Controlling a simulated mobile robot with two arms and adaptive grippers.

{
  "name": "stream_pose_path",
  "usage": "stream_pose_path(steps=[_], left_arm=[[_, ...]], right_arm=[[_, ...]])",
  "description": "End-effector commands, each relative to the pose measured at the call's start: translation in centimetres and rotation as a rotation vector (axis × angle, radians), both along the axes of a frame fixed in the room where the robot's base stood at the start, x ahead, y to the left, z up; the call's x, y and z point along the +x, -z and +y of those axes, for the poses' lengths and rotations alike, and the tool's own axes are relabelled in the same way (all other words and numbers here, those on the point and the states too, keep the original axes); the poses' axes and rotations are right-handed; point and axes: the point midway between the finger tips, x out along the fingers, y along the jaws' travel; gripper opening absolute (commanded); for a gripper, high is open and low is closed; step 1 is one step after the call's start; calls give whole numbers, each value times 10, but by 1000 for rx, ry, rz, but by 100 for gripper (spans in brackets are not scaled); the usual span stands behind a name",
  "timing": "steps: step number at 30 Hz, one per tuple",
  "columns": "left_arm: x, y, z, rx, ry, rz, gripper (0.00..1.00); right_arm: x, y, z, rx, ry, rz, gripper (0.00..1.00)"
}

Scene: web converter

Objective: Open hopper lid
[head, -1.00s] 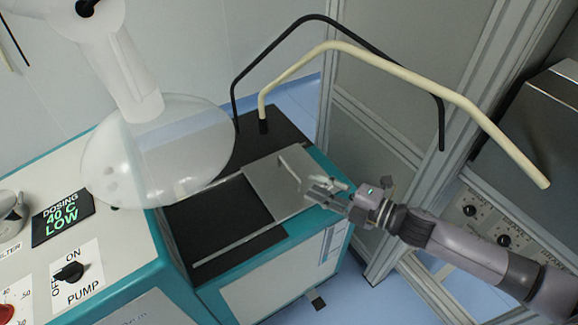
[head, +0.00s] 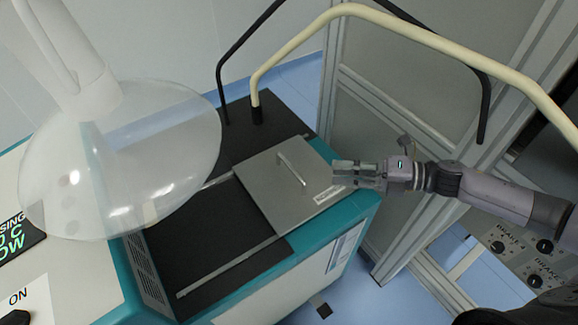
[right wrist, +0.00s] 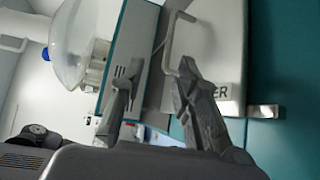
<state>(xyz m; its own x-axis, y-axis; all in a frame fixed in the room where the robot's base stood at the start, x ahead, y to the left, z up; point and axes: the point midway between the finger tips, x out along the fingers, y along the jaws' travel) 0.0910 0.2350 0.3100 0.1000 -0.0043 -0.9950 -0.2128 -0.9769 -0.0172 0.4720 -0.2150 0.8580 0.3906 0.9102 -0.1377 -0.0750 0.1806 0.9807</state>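The hopper lid (head: 262,185) is a flat grey metal plate with an upright bar handle (head: 291,170), lying on the dark top of the teal and white machine. My right gripper (head: 340,173) is just right of the lid, by its right edge, apart from the handle in the head view. In the right wrist view, its fingers (right wrist: 155,85) are spread, with nothing seen gripped. The handle (right wrist: 169,45) shows beyond the fingertips there, and part of the lid (right wrist: 212,45) shows with partly hidden lettering. My left gripper is not in view.
Two rails (head: 230,265) run along the dark surface left of the lid, which is bare. A clear dome (head: 120,160) hangs at left. A cream curved hose (head: 300,42) and a black one (head: 240,45) arch behind. A metal-framed panel (head: 390,90) stands behind my right arm.

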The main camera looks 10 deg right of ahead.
Motion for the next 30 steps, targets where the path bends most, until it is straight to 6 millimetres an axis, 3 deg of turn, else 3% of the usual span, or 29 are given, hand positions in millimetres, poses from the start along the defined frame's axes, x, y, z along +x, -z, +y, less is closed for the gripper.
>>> stream_pose_path(steps=[3, 8, 21, 30], left_arm=[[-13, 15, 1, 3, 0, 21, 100], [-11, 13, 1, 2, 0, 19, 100], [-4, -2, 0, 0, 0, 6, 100], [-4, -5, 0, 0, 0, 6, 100]], right_arm=[[0, 14, 0, 0, 0, -1, 30], [4, 14, 8, 3, 1, -1, 30], [36, 23, 83, 2, -2, -2, 30], [47, 30, 108, 0, 0, 0, 30]])
